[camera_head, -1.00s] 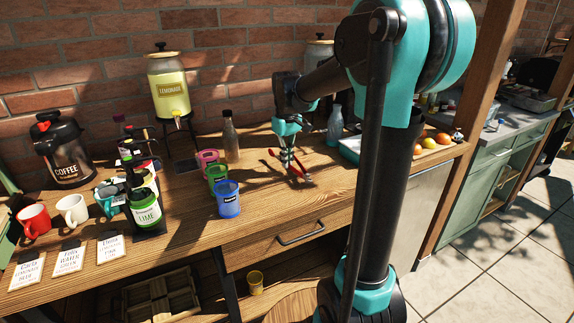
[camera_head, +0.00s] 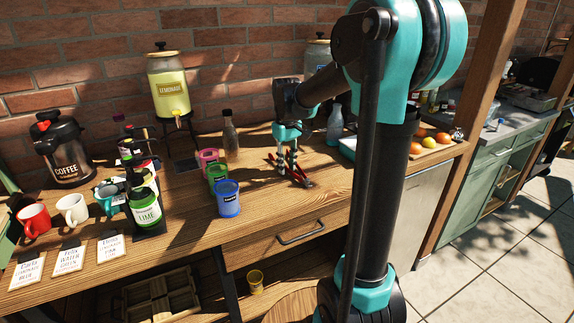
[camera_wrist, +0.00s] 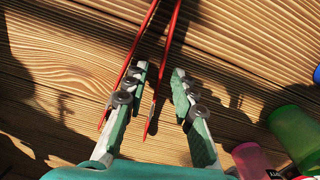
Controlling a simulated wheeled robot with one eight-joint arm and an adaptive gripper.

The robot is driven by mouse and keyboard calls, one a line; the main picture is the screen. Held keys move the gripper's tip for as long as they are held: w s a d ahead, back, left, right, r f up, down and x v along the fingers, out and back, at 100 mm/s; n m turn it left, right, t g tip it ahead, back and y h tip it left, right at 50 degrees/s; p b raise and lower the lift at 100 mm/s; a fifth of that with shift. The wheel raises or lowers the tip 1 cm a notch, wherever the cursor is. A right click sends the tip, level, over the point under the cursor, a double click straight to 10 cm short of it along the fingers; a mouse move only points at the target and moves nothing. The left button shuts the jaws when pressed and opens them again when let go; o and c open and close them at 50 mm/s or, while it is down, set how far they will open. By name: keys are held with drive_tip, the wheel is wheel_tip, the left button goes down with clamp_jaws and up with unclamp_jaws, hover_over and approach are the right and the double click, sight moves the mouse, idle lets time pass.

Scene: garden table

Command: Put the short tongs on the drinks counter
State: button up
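The short tongs (camera_head: 303,179), red with dark parts, lie on the wooden drinks counter (camera_head: 272,214), right of the coloured cups. My gripper (camera_head: 287,170) is low over them, pointing down, with its fingers apart. In the wrist view, my gripper (camera_wrist: 159,71) is open. One red arm of the tongs (camera_wrist: 171,40) runs through the gap between the fingers. The other passes at the left fingertip and is partly hidden by it. I cannot tell whether that finger touches it.
Pink, green and blue cups (camera_head: 228,203) stand just left of my gripper. A glass bottle (camera_head: 231,140) and the lemonade dispenser (camera_head: 169,88) stand behind. A lime container (camera_head: 145,212), mugs (camera_head: 73,209) and cards are farther left. Bare counter lies in front of the tongs.

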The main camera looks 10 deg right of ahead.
wheel_tip(320, 180, up, 12)
idle(0.6)
drive_tip(key=shift+r, duration=0.1)
